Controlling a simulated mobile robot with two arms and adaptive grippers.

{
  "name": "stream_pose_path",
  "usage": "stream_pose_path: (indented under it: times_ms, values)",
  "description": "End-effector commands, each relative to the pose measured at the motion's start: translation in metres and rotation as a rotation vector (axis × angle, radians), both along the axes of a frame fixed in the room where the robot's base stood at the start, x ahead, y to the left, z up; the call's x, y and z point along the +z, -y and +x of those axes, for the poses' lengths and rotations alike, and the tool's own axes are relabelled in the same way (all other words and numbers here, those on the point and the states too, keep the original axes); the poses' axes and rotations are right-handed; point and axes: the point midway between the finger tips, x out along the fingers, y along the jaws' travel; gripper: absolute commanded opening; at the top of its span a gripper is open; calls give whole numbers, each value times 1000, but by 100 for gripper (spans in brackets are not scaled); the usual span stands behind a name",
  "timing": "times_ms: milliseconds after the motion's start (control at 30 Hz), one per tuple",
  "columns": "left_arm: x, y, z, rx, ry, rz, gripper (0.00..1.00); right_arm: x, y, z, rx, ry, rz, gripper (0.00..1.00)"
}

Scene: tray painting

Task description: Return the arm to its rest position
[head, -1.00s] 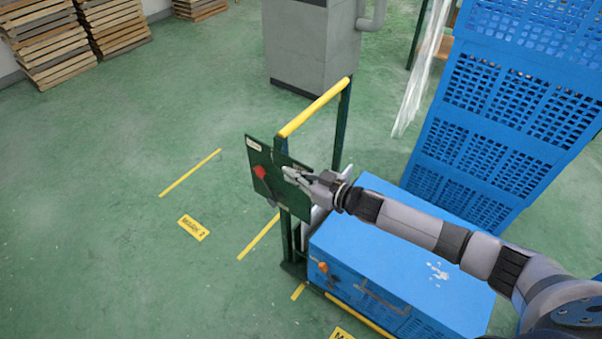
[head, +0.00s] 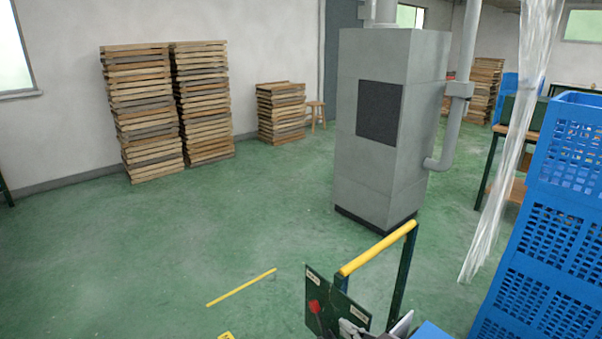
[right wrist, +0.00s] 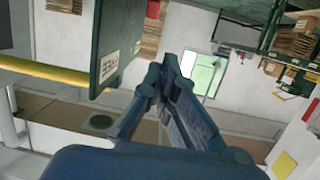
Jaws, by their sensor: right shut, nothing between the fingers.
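My right gripper (head: 352,328) shows at the bottom edge of the head view, beside the dark green panel (head: 322,290) with the red knob (head: 314,306). In the right wrist view its fingers (right wrist: 172,72) are together with nothing between them. The green panel also shows there at the upper left (right wrist: 118,45), close to the fingers. I cannot tell whether they touch it. Most of my right arm is below the head view. My left gripper is in neither view.
A yellow-topped rail (head: 378,248) stands beside the panel. Blue crates (head: 545,220) are stacked at the right, with a clear plastic strip (head: 510,150) hanging near them. A grey cabinet (head: 370,180) and wooden stacks (head: 140,110) stand behind. The green floor (head: 150,240) at left is open.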

Motion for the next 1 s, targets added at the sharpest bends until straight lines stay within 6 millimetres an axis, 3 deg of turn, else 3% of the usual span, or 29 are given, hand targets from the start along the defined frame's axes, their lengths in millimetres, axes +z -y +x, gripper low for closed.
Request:
stream_pose_path:
  times_ms: [33, 100, 200, 500, 1000]
  values:
    - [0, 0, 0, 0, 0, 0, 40, -7, -15, -15, -30, -35, 0, 0]
    - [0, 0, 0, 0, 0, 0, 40, -14, -24, -35, -92, -94, -29, 0]
    - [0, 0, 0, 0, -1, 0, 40, -24, -26, -70, -184, -205, -86, 0]
    - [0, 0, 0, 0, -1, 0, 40, -48, 19, -185, -354, -578, -269, 0]
    - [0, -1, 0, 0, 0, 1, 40, -50, 69, -323, -405, -970, -419, 0]
